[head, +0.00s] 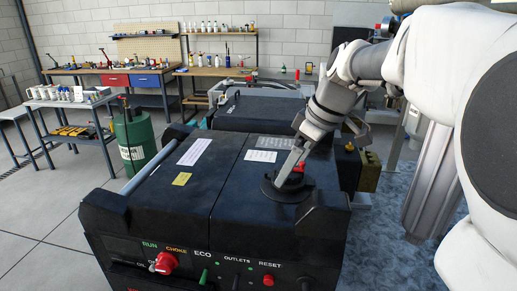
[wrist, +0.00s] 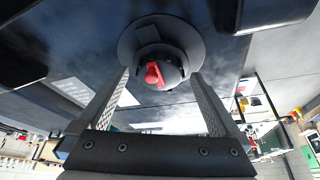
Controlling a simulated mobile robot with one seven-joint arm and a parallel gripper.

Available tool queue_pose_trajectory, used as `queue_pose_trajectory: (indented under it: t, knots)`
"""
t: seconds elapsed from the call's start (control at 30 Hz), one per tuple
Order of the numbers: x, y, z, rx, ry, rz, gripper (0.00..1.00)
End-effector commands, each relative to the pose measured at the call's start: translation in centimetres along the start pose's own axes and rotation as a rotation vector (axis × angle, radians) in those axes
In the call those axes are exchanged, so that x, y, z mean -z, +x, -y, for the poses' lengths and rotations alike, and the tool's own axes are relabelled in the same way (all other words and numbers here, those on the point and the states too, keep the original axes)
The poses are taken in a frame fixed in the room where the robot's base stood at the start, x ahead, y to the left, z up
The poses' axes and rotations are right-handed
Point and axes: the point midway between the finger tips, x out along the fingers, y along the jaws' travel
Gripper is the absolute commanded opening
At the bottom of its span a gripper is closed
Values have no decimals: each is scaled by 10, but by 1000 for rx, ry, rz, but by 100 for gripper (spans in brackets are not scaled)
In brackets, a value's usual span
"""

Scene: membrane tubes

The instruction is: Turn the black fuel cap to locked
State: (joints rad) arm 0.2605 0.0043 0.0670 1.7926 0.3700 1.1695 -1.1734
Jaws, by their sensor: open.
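The black fuel cap (wrist: 172,76) is round with a red pointer or grip on top and sits on a wide dark round base (wrist: 135,40). In the head view its base (head: 284,191) lies on the right part of the generator's top, and my gripper partly hides the cap. My gripper (head: 296,174) reaches down to it from the upper right. In the wrist view my gripper (wrist: 160,74) is open, with one finger to each side of the cap. Gaps show between the fingers and the cap; I cannot tell their exact depth.
The black generator (head: 165,200) carries white and yellow labels. Its front panel has a red choke knob (head: 165,263), a green switch (head: 203,277) and a red reset button (head: 268,280). A green drum (head: 133,135) and tool benches stand behind on the left.

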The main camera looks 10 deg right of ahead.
Motion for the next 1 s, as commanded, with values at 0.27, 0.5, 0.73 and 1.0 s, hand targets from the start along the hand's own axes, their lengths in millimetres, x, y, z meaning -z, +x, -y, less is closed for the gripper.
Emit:
queue_pose_trajectory:
  t: [0.27, 0.5, 0.73, 1.0]
  knots:
    - [0, 0, 0, 0, 0, 0, 67]
    - [0, 0, 0, 0, 0, 0, 24]
    - [0, 0, 0, -4, 8, 0, 14]
    - [0, 0, 2, -42, 96, -1, 14]
